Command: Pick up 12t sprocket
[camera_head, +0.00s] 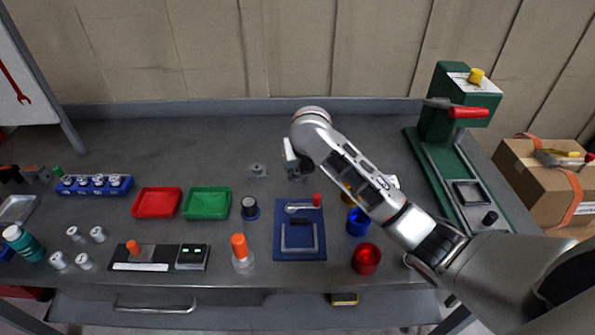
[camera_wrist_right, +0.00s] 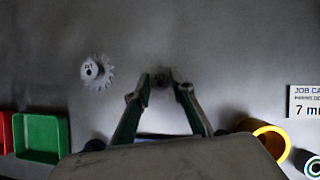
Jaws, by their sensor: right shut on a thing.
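My right gripper (camera_head: 296,174) reaches down to the bench in the head view. In the right wrist view its two fingers (camera_wrist_right: 160,82) come together at the tips on a small dark piece, which seems to be the 12t sprocket (camera_wrist_right: 161,80); its teeth and any label are too dark to make out. A larger grey toothed sprocket (camera_wrist_right: 97,72) lies flat on the bench, left of the fingertips and apart from them. It also shows in the head view (camera_head: 257,171); its marking is not clearly readable. My left gripper is not in view.
A blue cup (camera_head: 358,222) and a red cup (camera_head: 366,259) stand beside my right arm. A green press (camera_head: 446,110) stands right. The back bench is clear.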

